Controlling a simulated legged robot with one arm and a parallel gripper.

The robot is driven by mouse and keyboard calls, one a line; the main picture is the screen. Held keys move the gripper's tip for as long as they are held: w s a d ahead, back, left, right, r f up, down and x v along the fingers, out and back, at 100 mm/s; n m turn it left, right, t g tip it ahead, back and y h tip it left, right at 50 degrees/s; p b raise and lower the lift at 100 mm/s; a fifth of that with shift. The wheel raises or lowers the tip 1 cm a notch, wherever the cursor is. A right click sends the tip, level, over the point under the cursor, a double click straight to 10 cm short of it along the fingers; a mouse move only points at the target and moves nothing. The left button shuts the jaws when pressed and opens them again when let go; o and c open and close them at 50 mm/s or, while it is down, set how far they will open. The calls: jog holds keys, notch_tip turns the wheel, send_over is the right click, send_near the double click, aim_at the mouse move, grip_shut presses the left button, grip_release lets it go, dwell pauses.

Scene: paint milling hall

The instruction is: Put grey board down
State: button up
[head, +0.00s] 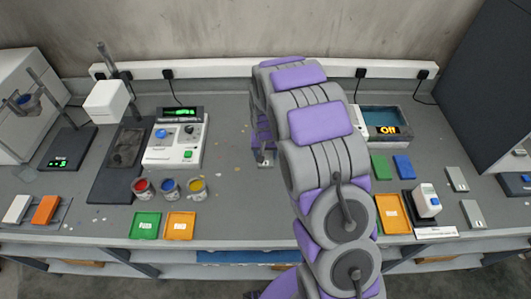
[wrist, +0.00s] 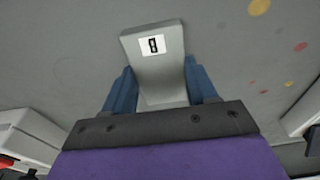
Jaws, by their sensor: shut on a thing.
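The grey board (wrist: 158,64) is a small flat rectangle with a white label bearing a dark mark. In the wrist view it stands between the two blue fingers of my gripper (wrist: 160,82), which is shut on it. The bench surface fills the background; I cannot tell whether the board touches it. In the head view my purple and grey arm hides most of the gripper. A small light-grey piece (head: 265,158) shows at the arm's left edge, low over the bench, and may be the board.
The grey bench (head: 235,200) is clear left of my arm. A white control unit (head: 175,140), red, blue and yellow paint cups (head: 171,188), and green (head: 146,225) and orange (head: 181,225) trays stand further left. A bath with an "Off" display (head: 385,122) stands right of my arm.

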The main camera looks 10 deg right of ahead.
jog(key=o, duration=1.1)
jog(key=shift+o, duration=0.2)
